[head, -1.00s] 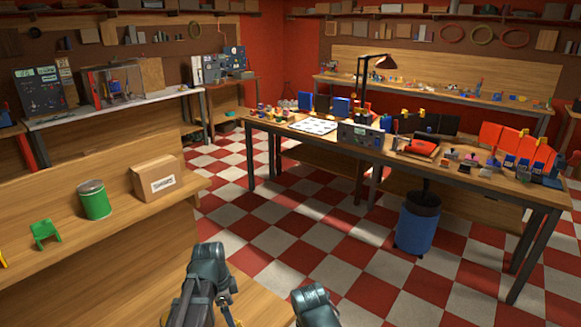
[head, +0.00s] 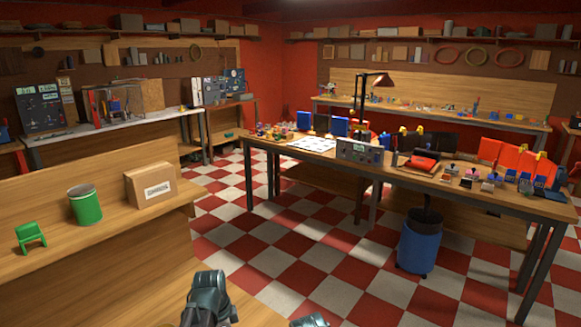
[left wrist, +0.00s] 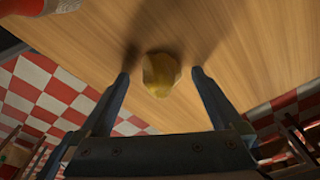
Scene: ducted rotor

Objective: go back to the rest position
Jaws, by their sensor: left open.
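My left gripper (left wrist: 160,74) is open in the left wrist view, its two dark fingers spread wide over a wooden surface (left wrist: 240,45). A small rounded yellow thing (left wrist: 161,73) shows between the fingertips, with a gap on each side. I cannot tell how far below the fingers it lies. In the head view only dark parts of my arms show at the bottom edge. The left gripper's fingers and the right gripper are not visible there.
A wooden bench at left holds a green chair-shaped piece (head: 31,236), a green can (head: 85,204) and a cardboard box (head: 150,185). A long cluttered table (head: 430,184) stands at right, with a blue bin (head: 420,246) by it. The checkered floor between is open.

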